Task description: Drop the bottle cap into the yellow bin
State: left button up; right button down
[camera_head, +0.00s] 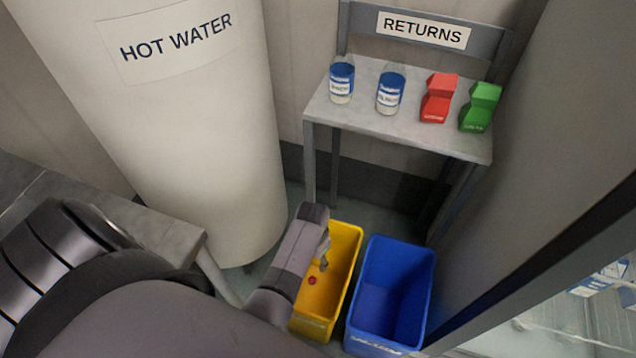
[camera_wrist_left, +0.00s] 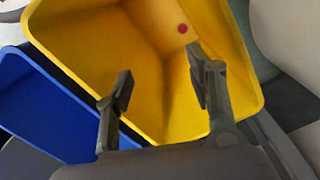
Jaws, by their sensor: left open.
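The yellow bin (camera_head: 345,262) stands on the floor at the lower middle of the head view, and it fills much of the left wrist view (camera_wrist_left: 90,50). A small round red bottle cap (camera_head: 312,281) is inside the yellow bin; it also shows in the left wrist view (camera_wrist_left: 182,28), apart from my fingers. My left gripper (camera_head: 324,264) is over the yellow bin, partly hidden by its arm. In the left wrist view its two fingers (camera_wrist_left: 160,88) are spread with nothing between them. My right gripper is in neither view.
A blue bin (camera_head: 392,270) stands just right of the yellow bin. A grey returns table (camera_head: 385,118) behind holds two blue-labelled containers (camera_head: 342,82), a red carton (camera_head: 438,98) and a green carton (camera_head: 480,106). A large hot water tank (camera_head: 205,130) stands left. A grey bench (camera_head: 150,232) is at lower left.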

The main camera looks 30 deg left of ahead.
pick_arm(q)
notch_tip(320, 180, up, 10)
dwell(0.3)
jog(key=shift+s+d+f, duration=0.1)
jog(key=shift+f, duration=0.05)
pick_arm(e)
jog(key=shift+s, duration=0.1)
